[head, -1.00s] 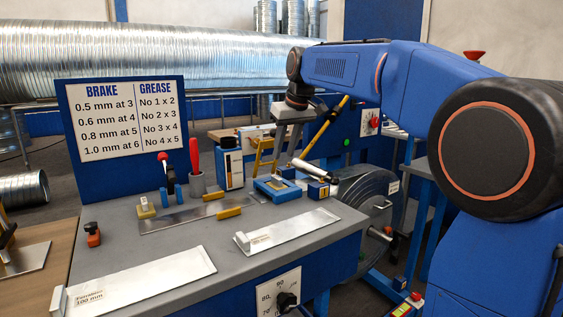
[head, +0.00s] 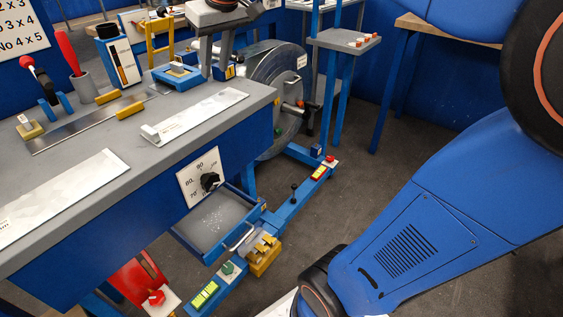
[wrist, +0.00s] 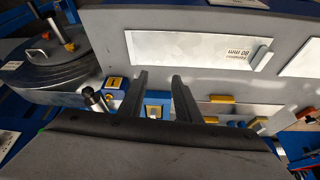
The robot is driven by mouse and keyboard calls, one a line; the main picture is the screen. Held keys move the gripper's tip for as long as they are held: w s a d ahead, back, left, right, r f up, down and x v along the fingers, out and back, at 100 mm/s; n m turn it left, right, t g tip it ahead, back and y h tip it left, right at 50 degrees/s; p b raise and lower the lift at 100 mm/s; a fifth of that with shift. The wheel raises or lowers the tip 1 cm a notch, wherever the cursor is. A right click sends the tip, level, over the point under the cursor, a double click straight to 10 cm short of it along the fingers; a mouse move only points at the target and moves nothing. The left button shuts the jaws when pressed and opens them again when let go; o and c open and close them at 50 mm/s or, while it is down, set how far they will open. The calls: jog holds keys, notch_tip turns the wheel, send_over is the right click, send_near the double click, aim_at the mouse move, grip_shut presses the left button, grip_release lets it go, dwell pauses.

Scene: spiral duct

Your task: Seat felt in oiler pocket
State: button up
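A low blue block with a pale inset top (head: 180,74), which looks like the oiler, sits on the bench near its right end. In the wrist view the blue block (wrist: 156,103) shows partly between and beyond the fingers. My gripper (head: 211,68) is above the bench, just right of the block in the head view. In the wrist view my gripper (wrist: 159,78) has its two fingers apart with nothing held between them. I cannot make out the felt as a separate piece; the pale inset is too small to tell.
The grey bench (head: 130,165) carries a metal plate (head: 205,115), yellow bars (head: 130,110) and a blue box with a yellow label (head: 230,71). A metal coil (head: 270,90) stands at its right end. An open drawer (head: 180,234) juts out below.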

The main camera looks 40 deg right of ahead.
jog(key=s+d+f+m, duration=0.2)
jog(key=s+f, duration=1.9)
jog(key=s, duration=0.2)
jog(key=shift+d+h, duration=0.4)
jog(key=shift+s+r, duration=0.1)
